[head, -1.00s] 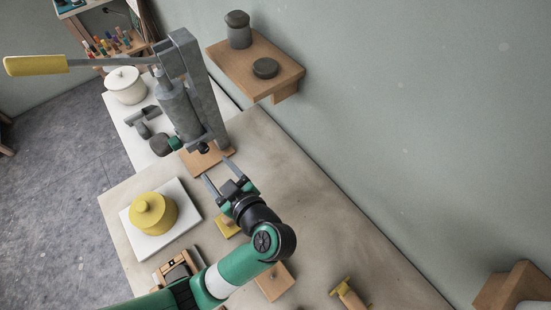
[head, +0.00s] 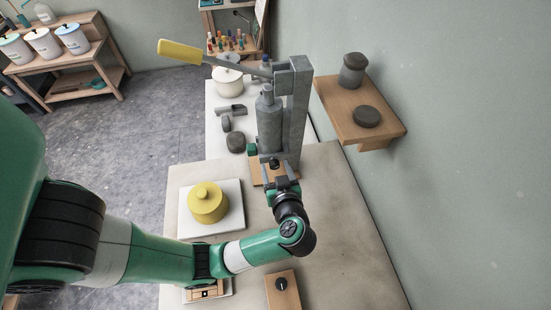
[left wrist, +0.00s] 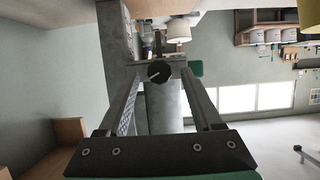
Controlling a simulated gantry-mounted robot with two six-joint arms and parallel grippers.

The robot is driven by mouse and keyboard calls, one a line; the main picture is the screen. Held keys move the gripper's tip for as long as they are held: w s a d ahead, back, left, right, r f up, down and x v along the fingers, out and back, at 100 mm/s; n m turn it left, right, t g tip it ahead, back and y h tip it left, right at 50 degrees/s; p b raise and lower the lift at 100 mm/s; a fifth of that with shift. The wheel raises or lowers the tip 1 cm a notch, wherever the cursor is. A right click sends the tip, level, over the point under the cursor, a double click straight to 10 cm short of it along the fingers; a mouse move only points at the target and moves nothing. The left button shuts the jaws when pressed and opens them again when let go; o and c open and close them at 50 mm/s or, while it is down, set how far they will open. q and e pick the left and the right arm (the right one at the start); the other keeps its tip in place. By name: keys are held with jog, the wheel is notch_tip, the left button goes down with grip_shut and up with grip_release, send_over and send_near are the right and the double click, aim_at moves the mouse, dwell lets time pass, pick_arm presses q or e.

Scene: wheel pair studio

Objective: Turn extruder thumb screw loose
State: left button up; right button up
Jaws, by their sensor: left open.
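The grey extruder (head: 270,125), with a long lever ending in a yellow handle (head: 181,52), stands upright on a wooden base at the table's far end. A dark round thumb screw (head: 274,163) sits low on its front. In the left wrist view the thumb screw (left wrist: 158,72) is a black knob with a pale line across it. My left gripper (head: 280,171) is open in front of it. In the left wrist view the fingers of my left gripper (left wrist: 160,84) lie on either side of the knob; contact cannot be told. My right gripper is out of view.
A yellow lidded pot (head: 207,205) stands on a white board left of my gripper. A wooden wall shelf (head: 375,125) with dark pots is at the right. A wooden block (head: 283,290) lies near the front. The table right of my arm is clear.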

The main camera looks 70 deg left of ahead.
pick_arm(q)
jog(key=shift+a+f, duration=0.2)
jog(key=shift+a, duration=0.25)
jog(key=shift+d, duration=0.1)
jog(key=shift+c, duration=0.9)
grip_shut()
